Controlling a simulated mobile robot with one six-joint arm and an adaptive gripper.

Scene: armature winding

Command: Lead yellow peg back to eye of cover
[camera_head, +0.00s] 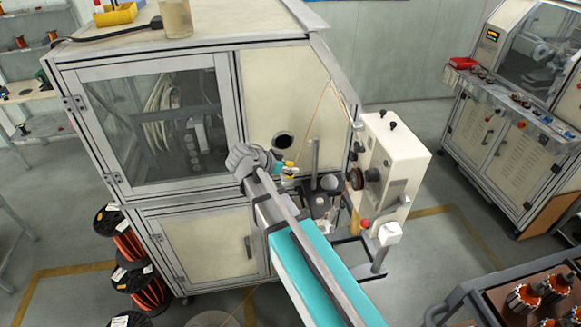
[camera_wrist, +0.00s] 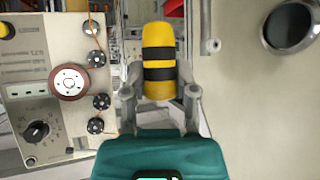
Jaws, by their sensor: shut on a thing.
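The yellow peg (camera_wrist: 159,48) with black bands is between the fingers of my gripper (camera_wrist: 160,92), which is shut on it, in the wrist view. In the head view my gripper (camera_head: 287,174) is in front of the machine, with a small bit of the yellow peg (camera_head: 289,165) showing. The cover (camera_head: 283,90) is the cream panel on the machine front. Its eye (camera_head: 283,141) is a dark round hole just above my gripper; the eye (camera_wrist: 291,27) also shows at the upper right of the wrist view, apart from the peg.
A cream control box (camera_head: 393,165) with rollers and a knob stands right of my gripper. A thin orange wire (camera_head: 315,115) slants down across the cover. A post (camera_head: 315,158) and small fixtures stand close right of the gripper. Wire spools (camera_head: 130,245) are stacked at left.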

